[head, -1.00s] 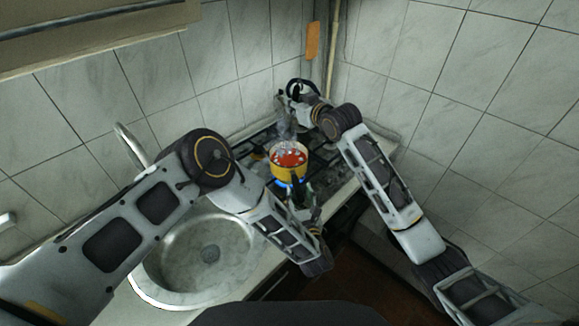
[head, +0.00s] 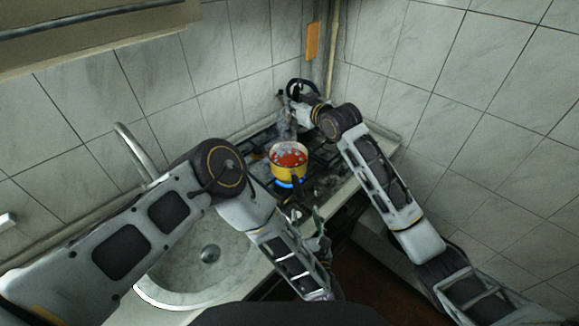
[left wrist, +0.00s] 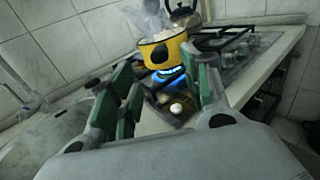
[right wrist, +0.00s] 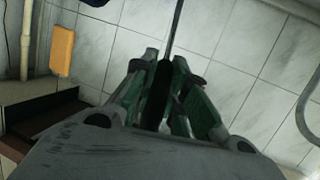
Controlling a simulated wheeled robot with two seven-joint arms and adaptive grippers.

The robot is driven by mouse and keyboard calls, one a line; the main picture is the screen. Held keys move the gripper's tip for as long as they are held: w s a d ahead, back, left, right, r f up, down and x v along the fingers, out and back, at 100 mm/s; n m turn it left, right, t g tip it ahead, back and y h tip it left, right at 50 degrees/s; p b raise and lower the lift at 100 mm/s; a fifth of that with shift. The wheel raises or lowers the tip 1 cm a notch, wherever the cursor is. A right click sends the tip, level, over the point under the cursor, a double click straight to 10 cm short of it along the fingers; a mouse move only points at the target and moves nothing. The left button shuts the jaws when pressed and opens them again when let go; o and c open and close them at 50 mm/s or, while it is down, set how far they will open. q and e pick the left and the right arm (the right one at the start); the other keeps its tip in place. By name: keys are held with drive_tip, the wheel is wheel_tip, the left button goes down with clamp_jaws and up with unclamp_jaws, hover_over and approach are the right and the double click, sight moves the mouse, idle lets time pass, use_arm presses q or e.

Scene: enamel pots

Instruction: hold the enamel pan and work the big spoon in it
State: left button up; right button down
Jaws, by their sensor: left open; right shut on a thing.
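The yellow enamel pan (head: 289,172) with red and white contents is at the burner, over a blue flame. In the left wrist view the pan (left wrist: 165,53) is ahead of my left gripper (left wrist: 163,85), whose fingers are apart with nothing between them. In the head view this gripper (head: 317,232) is in front of the pan, clear of its dark handle (head: 296,188). My right gripper (right wrist: 166,75) is shut on the dark thin handle of the big spoon (right wrist: 176,28). In the head view it is behind and above the pan. The spoon's bowl is not clearly visible.
A dark kettle (left wrist: 184,14) stands behind the pan. Tiled walls close off the back and right. An orange board (head: 312,42) hangs in the corner. Blue flame (left wrist: 168,75) burns close below the pan.

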use_arm(q)
drive_tip(key=shift+r, duration=0.1)
use_arm(e)
drive_tip(key=shift+f, duration=0.2)
use_arm(q)
drive_tip(key=shift+r, duration=2.95)
drive_tip(key=shift+f, duration=0.1)
use_arm(e)
drive_tip(key=shift+s, duration=0.1)
